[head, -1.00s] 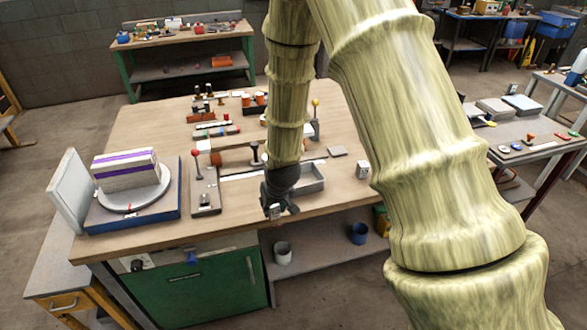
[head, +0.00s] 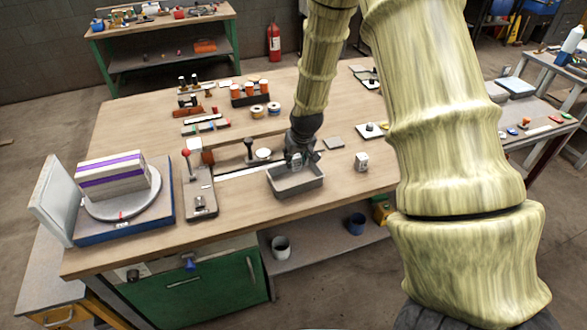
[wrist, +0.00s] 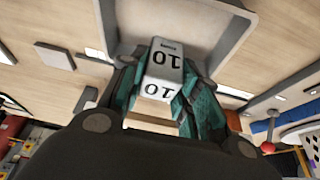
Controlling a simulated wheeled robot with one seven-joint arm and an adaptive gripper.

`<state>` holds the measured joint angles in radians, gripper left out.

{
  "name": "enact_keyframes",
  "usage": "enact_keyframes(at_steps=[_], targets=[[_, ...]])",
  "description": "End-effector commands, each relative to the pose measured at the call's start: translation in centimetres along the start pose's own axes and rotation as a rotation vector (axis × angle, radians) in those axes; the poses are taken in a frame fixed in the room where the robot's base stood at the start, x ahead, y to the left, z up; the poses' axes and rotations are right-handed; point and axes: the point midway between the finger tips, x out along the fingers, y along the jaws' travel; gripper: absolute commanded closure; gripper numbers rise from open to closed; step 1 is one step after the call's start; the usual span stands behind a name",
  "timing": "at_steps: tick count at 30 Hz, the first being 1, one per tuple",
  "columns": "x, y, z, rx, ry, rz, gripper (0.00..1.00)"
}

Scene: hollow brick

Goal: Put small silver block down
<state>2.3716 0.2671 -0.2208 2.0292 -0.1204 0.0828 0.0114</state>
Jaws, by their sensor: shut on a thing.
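My gripper (head: 302,152) is shut on the small silver block (wrist: 165,68), which is marked "10" on two faces in the wrist view. The block also shows in the head view (head: 296,161), between the fingers. In the head view the gripper is at the far side of a grey open tray (head: 297,187), with the block over or just inside it. I cannot tell whether the block touches the tray. In the wrist view the tray (wrist: 235,35) lies beyond the block.
A second silver block (head: 361,162) stands on the workbench (head: 235,218) right of the tray. A lever device with a red knob (head: 200,190) is to the left, and a scale with a striped stack (head: 115,177) is farther left. The bench front right of the tray is clear.

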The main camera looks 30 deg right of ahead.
Motion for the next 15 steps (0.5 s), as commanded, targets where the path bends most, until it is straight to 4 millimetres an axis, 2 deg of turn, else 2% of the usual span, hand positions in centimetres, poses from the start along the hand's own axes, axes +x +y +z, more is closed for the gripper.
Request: enact_keyframes(at_steps=[11,15], targets=[[2.1,-0.3,0.8,-0.003,-0.001,-0.001,1.0],[3.5,-0.4,1.4,-0.004,-0.002,-0.002,1.0]])
